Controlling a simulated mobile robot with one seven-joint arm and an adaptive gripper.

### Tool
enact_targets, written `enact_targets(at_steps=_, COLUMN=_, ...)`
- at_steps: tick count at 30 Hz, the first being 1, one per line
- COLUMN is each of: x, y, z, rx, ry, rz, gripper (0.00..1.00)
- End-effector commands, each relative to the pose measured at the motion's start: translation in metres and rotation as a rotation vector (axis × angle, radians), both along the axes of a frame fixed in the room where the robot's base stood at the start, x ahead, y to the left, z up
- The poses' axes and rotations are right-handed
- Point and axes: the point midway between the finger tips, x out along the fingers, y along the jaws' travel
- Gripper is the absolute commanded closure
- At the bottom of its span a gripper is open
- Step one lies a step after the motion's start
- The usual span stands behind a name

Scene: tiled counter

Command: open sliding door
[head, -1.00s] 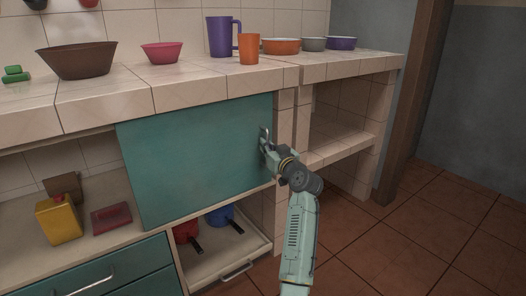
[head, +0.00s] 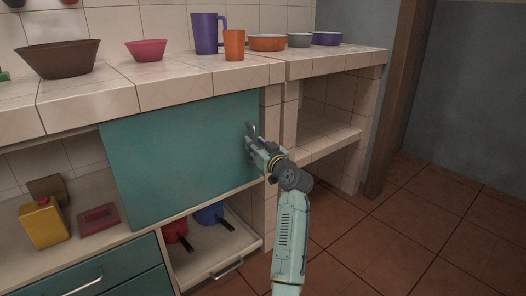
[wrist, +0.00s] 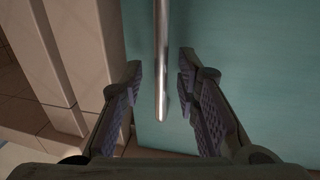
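The teal sliding door (head: 180,160) stands under the tiled counter, with an open shelf bay to its left. Its metal handle (head: 252,131) is a bar near the door's right edge. My gripper (head: 255,147) is at that handle in the head view. In the wrist view my gripper (wrist: 160,100) is open, with one finger on each side of the handle bar (wrist: 161,60). Gaps show between the bar and both finger pads. The door surface (wrist: 240,60) fills the right of the wrist view.
Left of the door, a yellow container (head: 43,222) and a red item (head: 98,219) sit on the shelf. Below is a pulled-out drawer (head: 225,250) with red and blue pans. Bowls and cups stand on the counter (head: 190,85). Floor at right is clear.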

Motion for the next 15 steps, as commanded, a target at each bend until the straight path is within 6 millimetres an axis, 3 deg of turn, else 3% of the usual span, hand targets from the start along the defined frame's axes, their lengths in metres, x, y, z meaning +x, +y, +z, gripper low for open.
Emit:
enact_targets(at_steps=9, x=-0.062, y=-0.027, z=-0.001, rx=-0.001, ry=0.0, rz=-0.003, gripper=0.71)
enact_targets(at_steps=15, x=-0.09, y=-0.037, z=0.0, rx=0.0, ry=0.0, rz=0.0, gripper=0.71)
